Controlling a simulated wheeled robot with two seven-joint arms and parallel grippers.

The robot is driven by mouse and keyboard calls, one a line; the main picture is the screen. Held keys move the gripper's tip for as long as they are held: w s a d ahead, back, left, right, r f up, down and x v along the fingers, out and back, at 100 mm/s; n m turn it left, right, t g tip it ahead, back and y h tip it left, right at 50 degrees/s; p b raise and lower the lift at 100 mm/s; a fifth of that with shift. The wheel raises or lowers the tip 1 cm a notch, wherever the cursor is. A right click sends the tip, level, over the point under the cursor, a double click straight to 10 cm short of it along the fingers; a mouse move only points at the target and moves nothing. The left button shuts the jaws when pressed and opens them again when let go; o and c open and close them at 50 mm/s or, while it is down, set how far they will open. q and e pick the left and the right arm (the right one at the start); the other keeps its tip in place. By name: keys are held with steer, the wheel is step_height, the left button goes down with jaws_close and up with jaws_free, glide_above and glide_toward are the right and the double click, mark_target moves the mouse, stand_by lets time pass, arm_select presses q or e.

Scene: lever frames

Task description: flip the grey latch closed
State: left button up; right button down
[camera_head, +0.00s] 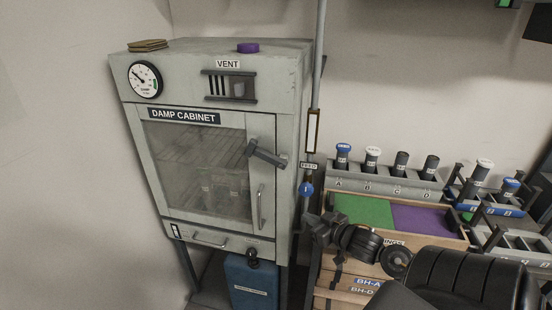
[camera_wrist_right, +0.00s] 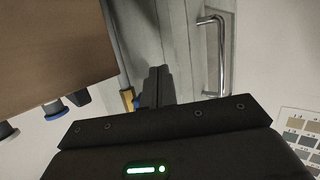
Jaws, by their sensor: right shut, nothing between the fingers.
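The grey latch (camera_head: 266,154) is on the upper right frame of the damp cabinet door (camera_head: 192,165). Its lever lies slanted, running down to the right. The glass door looks flush with the cabinet front. My right gripper (camera_head: 312,221) is shut and empty, to the right of the cabinet and below the latch, apart from it. In the right wrist view its closed fingers (camera_wrist_right: 156,75) point at pale panels beside a chrome handle (camera_wrist_right: 214,55). I do not make out the latch in that view. My left gripper is not in view.
A blue box (camera_head: 250,280) sits below the cabinet.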

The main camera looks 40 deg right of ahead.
step_height(320, 180, up, 15)
steer(key=w+d+n+t+y, duration=0.1)
steer(key=d+n+t+y, duration=0.15)
steer(key=y, duration=0.25)
step_height(320, 180, up, 13)
steer(key=n+g+y+p, duration=0.1)
steer(key=n+y+p, duration=0.1)
steer(key=n+y, duration=0.4)
glide_above(277, 148)
steer(key=s, duration=0.4)
steer(key=shift+w+a+m+y, duration=0.25)
steer(key=shift+m+y, duration=0.25)
steer(key=shift+m, duration=0.25)
steer(key=f, duration=0.1)
steer(key=w+a+f+p, duration=0.1)
steer(key=f, duration=0.1)
steer(key=shift+w, duration=0.15)
steer(key=shift+w+a+f, duration=0.1)
steer(key=shift+w+f, duration=0.1)
steer(key=shift+f, duration=0.35)
